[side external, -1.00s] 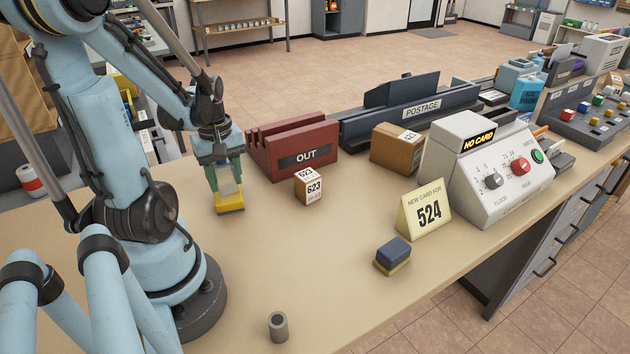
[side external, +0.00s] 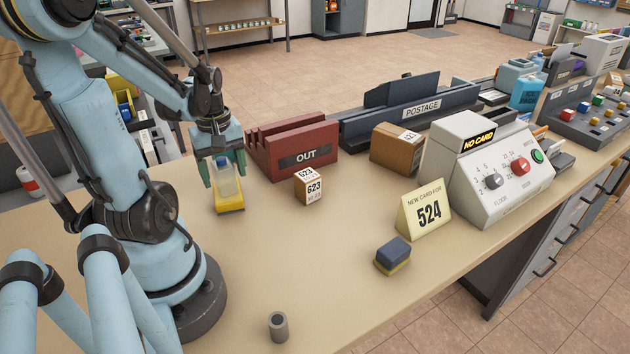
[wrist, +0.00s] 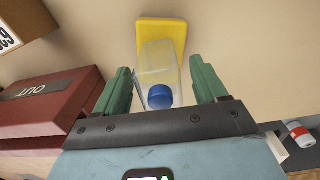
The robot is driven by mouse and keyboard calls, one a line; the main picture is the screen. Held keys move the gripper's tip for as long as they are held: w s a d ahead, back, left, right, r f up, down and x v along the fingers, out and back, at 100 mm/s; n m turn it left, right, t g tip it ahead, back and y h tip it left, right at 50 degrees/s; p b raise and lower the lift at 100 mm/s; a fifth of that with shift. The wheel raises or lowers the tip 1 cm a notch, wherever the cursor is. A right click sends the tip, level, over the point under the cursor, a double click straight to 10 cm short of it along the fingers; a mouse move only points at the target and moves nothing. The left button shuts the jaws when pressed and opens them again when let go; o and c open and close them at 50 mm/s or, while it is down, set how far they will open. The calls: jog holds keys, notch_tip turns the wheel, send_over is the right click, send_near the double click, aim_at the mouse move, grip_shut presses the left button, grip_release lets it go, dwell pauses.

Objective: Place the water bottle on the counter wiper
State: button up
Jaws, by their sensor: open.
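The clear water bottle (side external: 227,185) stands upright on the yellow counter wiper (side external: 231,208), left of the OUT tray. In the wrist view, the bottle's blue cap (wrist: 160,96) faces the camera and the yellow wiper (wrist: 168,32) lies beneath its base. My gripper (side external: 225,172) is open and still around the upper part of the bottle. In the wrist view, its green fingers (wrist: 160,72) stand on either side of the bottle, with a visible gap on each side.
The red OUT tray (side external: 291,147) and a small box marked 623 (side external: 308,185) stand just right of my gripper. A blue-and-yellow block (side external: 393,255) and a grey cup (side external: 278,326) are farther forward.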

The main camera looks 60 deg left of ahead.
notch_tip(320, 180, up, 10)
jog(key=shift+r, duration=0.15)
jog(key=w+d+f+m+t, duration=0.1)
jog(key=w+d+m+t, duration=0.2)
jog(key=w+d+m, duration=0.3)
jog(key=w+d+f+m+t, duration=0.1)
jog(key=w+d+m+t, duration=0.3)
jog(key=w+d+m, duration=0.3)
jog(key=d+m, duration=0.5)
jog(key=d, duration=0.2)
jog(key=shift+d, duration=0.3)
